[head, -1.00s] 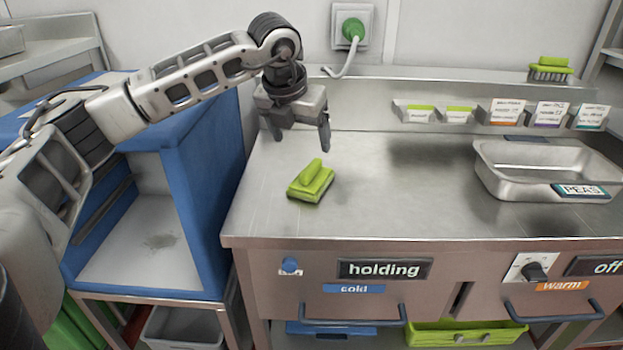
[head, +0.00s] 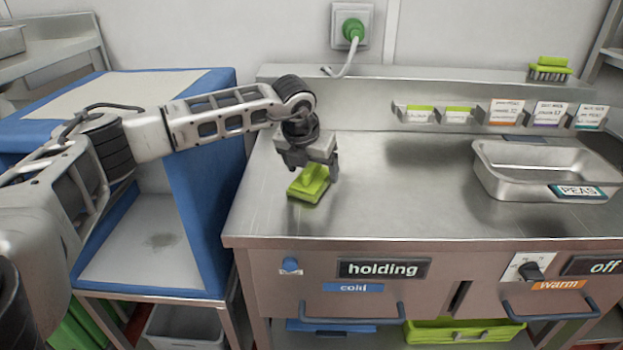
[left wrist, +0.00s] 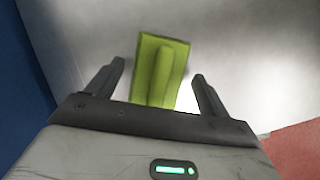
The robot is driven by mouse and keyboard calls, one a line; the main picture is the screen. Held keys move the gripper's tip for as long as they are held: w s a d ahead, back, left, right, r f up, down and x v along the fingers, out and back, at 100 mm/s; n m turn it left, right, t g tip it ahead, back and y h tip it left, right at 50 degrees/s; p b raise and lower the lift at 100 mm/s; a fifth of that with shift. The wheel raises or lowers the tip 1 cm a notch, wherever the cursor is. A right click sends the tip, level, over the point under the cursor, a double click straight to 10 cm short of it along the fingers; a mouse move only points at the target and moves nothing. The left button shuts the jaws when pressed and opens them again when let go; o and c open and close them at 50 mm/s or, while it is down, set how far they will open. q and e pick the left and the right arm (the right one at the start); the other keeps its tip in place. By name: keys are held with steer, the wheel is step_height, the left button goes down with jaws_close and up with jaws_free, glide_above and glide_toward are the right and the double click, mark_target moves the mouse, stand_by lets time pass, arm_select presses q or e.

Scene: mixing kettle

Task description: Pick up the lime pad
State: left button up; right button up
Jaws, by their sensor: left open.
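The lime pad (head: 308,188) lies on the left part of the steel counter, with a raised grip ridge along its top. In the left wrist view the pad (left wrist: 173,58) shows between and beyond the two fingers, its near end partly hidden by the gripper body. My left gripper (head: 314,178) is open and empty, pointing down just above the pad, and it hides part of the pad's top in the head view. In the left wrist view the fingers of the left gripper (left wrist: 160,85) stand apart on either side of the pad. My right gripper is not in view.
A steel pan labelled PEAS (head: 486,180) stands at the counter's right. A blue-sided cabinet (head: 205,200) adjoins the counter's left. A lime brush (head: 550,70) sits on the back ledge, above several label cards (head: 505,112). The middle of the counter is clear.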

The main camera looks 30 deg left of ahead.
mark_target(312, 166)
arm_select(q)
steer(key=c, duration=1.1)
steer(key=shift+r, duration=0.2)
steer(key=shift+r, duration=0.2)
step_height(312, 166, up, 2)
steer(key=shift+r+b, duration=0.15)
steer(key=shift+b, duration=0.25)
steer(key=s+d+r, duration=0.1)
steer(key=s+r, duration=0.2)
steer(key=s, duration=0.1)
steer(key=s+d+r+b, duration=0.1)
steer(key=s+r, duration=0.2)
steer(key=s, duration=0.2)
steer(key=s+d+r+b, duration=0.1)
steer(key=s+d+r, duration=0.1)
steer(key=s+r, duration=0.2)
steer(key=shift+s+d, duration=0.1)
steer(key=shift+s, duration=0.2)
